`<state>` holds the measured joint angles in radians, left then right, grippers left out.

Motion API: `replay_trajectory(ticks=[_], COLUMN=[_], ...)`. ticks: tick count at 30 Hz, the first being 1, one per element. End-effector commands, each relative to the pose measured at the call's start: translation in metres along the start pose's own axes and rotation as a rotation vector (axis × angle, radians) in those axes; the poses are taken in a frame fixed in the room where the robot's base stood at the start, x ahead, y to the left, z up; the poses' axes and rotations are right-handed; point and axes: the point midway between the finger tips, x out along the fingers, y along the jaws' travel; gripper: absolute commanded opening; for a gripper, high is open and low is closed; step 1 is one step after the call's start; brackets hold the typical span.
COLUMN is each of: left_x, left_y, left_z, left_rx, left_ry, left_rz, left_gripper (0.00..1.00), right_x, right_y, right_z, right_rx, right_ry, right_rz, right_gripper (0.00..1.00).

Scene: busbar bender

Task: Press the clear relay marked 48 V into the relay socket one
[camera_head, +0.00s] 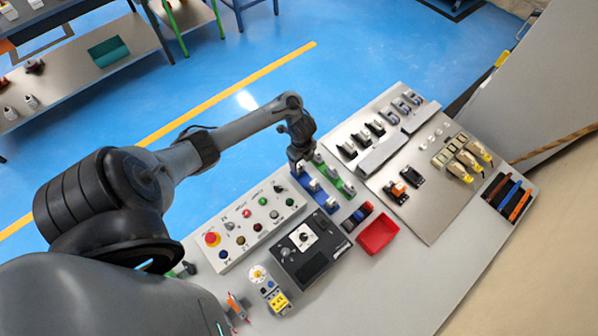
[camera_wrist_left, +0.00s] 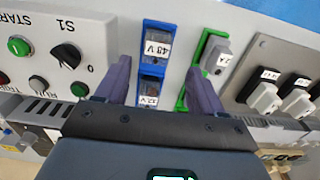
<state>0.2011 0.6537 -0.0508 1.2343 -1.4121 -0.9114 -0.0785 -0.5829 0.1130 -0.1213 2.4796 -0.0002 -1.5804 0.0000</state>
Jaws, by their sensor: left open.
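The relay whose label appears to read 48 V (camera_wrist_left: 157,44) sits in a blue holder (camera_wrist_left: 152,71) in the left wrist view. A second labelled relay (camera_wrist_left: 149,99) sits nearer in that holder. My left gripper (camera_wrist_left: 158,66) is open and empty, its fingers on either side of the holder; I see no contact. In the head view the gripper (camera_head: 299,161) points down over the far end of the blue holder (camera_head: 322,198) and hides part of it. Two small black sockets stand on the metal plate, one with an orange block (camera_head: 398,188), one seemingly empty (camera_head: 413,176); I cannot read their markings.
A green holder (camera_head: 346,186) stands right beside the blue one. A button panel (camera_head: 247,226) is to the left, a black box with a knob (camera_head: 303,246) in front, a red tray (camera_head: 377,233) to the right. The metal plate (camera_head: 428,217) carries several connectors and a grey duct.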

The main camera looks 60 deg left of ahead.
Motion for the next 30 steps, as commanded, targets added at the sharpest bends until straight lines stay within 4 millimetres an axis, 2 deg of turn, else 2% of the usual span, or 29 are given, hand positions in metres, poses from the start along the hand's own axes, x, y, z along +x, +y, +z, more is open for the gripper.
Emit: replay_trajectory(ticks=[8,18,28,30], left_x=[0.017,0.056,0.060,0.060], left_y=[0.003,0.006,0.006,0.006], left_z=[0.002,0.008,0.008,0.008], left_rx=[-0.001,-0.002,-0.001,-0.001], left_ry=[0.001,0.001,0.000,0.000], left_rz=[0.002,0.001,0.000,0.000], left_gripper=[0.68,0.68,0.68,0.59], right_x=[0.005,0.015,0.015,0.015], right_y=[0.004,0.003,0.001,0.001], right_z=[0.001,0.004,0.003,0.003], right_rx=[-0.011,-0.009,-0.001,0.000], right_ry=[0.001,0.003,0.004,0.004], right_rz=[0.011,0.009,0.004,0.003], right_gripper=[0.43,0.43,0.43,0.43])
